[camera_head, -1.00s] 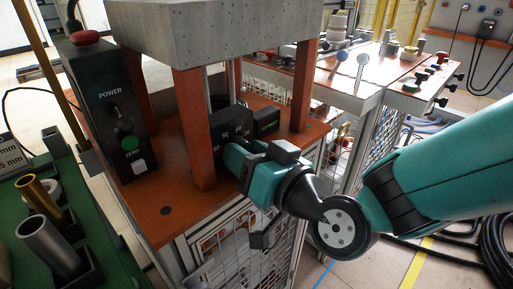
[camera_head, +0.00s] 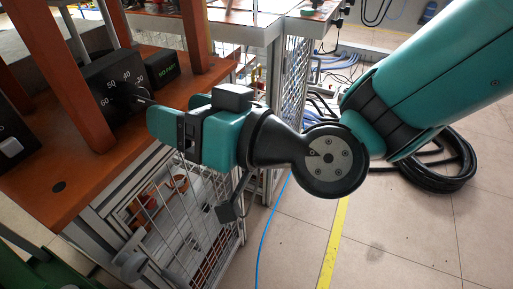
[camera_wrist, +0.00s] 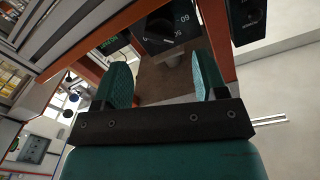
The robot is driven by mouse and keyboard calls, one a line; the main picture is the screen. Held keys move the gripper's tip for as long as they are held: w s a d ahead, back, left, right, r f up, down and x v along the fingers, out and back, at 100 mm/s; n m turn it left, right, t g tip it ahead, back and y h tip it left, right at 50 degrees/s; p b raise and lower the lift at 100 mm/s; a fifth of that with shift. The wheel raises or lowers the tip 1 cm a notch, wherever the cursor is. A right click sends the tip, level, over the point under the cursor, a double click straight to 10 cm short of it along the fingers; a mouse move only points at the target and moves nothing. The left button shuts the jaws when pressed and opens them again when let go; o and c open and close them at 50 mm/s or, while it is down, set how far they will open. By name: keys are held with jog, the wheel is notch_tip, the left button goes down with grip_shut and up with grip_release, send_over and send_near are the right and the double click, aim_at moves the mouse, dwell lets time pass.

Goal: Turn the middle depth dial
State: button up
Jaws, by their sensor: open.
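The depth dial (camera_head: 140,96) is a dark knob on a black box (camera_head: 108,80) marked 40, 50 and 60. The box sits on the orange table at left in the head view. In the wrist view the dial (camera_wrist: 158,27) shows at the top centre, beyond the fingers, its scale upside down. My gripper (camera_head: 176,112) is teal, open and empty. It stands to the right of the dial, with its fingers towards it. In the wrist view the gripper (camera_wrist: 162,75) has a clear gap between its fingers, and the dial lies ahead of that gap.
A small box with a green readout (camera_head: 162,68) stands just right of the dial box. Orange posts (camera_head: 68,70) rise left of it and behind. A wire-mesh frame (camera_head: 190,215) stands below the table.

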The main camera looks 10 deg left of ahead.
jog(key=b+v, duration=1)
